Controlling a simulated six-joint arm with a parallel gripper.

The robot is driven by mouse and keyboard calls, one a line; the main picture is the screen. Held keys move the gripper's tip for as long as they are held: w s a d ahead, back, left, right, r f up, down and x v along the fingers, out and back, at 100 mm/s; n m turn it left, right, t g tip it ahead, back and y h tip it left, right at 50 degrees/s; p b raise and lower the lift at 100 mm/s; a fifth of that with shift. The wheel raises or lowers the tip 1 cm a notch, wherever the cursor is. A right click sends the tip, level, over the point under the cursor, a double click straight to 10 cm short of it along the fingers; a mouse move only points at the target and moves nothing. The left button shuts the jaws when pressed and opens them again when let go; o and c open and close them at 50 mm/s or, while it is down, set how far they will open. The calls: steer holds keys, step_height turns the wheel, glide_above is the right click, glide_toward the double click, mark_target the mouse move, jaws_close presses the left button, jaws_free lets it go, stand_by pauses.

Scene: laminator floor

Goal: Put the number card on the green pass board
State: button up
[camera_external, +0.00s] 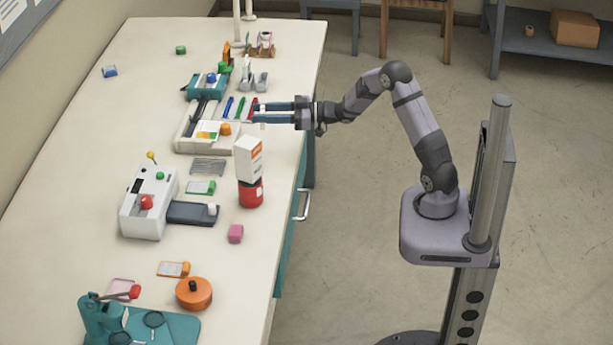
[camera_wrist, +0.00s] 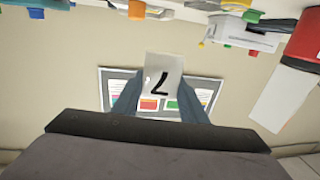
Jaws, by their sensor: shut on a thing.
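My gripper (camera_external: 257,112) reaches out from the right over the bench, its fingers level and pointing left. In the wrist view, where the scene is upside down, my gripper (camera_wrist: 160,98) is shut on a pale number card (camera_wrist: 163,68) marked with a black 7. The card sits between the two blue fingertips. Behind it is a grey-framed board (camera_wrist: 108,88) with white panels and orange and green patches. The card and fingers hide its middle. I cannot tell which part, if any, is the green pass board.
A red container with a white box (camera_external: 249,160) on top stands near the bench's right edge. A white machine (camera_external: 147,203) is further left. A teal press (camera_external: 104,318) and an orange round pot (camera_external: 193,293) are in front. The bench's left side is mostly clear.

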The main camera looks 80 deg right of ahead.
steer(key=shift+f+p, duration=0.35)
steer(key=shift+f, duration=4.5)
steer(key=shift+f, duration=0.1)
steer(key=shift+f, duration=0.15)
steer(key=o, duration=1)
steer(key=s+b, duration=0.1)
steer(key=s, duration=0.2)
steer(key=s+d+b, duration=0.1)
steer(key=s, duration=0.2)
steer(key=shift+s+d+f, duration=0.1)
steer(key=shift+d+f, duration=0.05)
steer(key=shift+d, duration=0.05)
steer(key=shift+o, duration=0.6)
steer(key=shift+s, duration=0.5)
